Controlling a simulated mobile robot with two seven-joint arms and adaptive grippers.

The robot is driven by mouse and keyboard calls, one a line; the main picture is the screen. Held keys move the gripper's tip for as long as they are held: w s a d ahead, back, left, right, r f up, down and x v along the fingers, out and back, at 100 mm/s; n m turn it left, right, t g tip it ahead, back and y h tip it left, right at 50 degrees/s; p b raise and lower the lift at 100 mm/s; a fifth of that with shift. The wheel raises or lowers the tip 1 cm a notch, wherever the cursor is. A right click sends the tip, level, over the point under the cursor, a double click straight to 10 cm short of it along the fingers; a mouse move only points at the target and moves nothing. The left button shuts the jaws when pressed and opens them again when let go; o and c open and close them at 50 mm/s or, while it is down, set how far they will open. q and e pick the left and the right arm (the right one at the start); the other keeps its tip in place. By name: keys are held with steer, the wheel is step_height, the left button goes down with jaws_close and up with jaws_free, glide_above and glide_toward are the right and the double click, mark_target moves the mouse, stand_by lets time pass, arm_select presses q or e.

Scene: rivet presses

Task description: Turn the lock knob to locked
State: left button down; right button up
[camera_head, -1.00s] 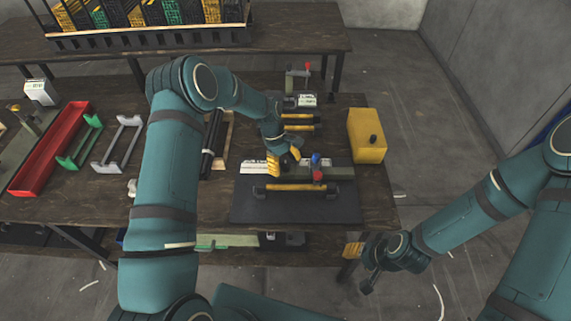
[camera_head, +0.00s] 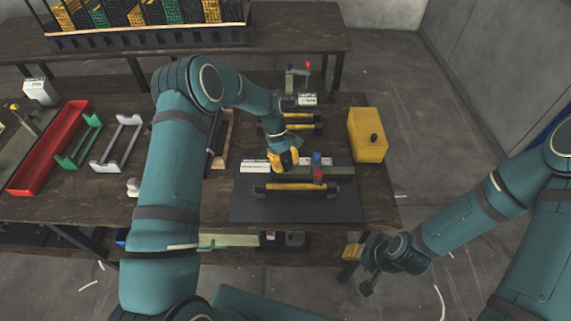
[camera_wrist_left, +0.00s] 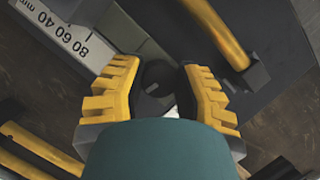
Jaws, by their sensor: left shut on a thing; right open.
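The lock knob (camera_wrist_left: 157,76), a dark round knob, sits between the yellow fingers of my left gripper in the left wrist view. The left gripper (camera_wrist_left: 157,92) is shut on it; the fingers stand on both sides. In the head view my left gripper (camera_head: 284,160) is at the rail (camera_head: 257,165) with white scales on the press fixture, and it hides the knob there. Which setting the knob points to cannot be told. My right gripper (camera_head: 360,266) is open and empty, off the table's front right corner.
A blue and red part (camera_head: 317,167) stands on the rail just right of my left gripper. A yellow-black bar (camera_head: 290,186) lies in front on a dark mat (camera_head: 295,210). A yellow box (camera_head: 367,135) stands to the right. A red tray (camera_head: 50,150) lies far left.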

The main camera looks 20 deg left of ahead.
arm_select(q)
steer(key=m, duration=0.2)
steer(key=m+g+y+b, duration=0.1)
steer(key=shift+f+m, duration=0.2)
steer(key=shift+m, duration=0.2)
steer(key=m+y, duration=0.1)
steer(key=m, duration=0.1)
steer(key=m+b, duration=0.1)
steer(key=m, duration=0.1)
steer(key=shift+s+g+y, duration=0.1)
steer(key=shift+g+y, duration=0.3)
steer(key=m+y+b, duration=0.1)
steer(key=m, duration=0.3)
steer(key=m+y, duration=0.1)
steer(key=m, duration=0.3)
steer(key=shift+t+y, duration=0.3)
steer(key=shift+y, duration=0.1)
steer(key=shift+m, duration=0.3)
steer(key=c, duration=0.6)
jaws_free()
steer(key=shift+r, duration=0.1)
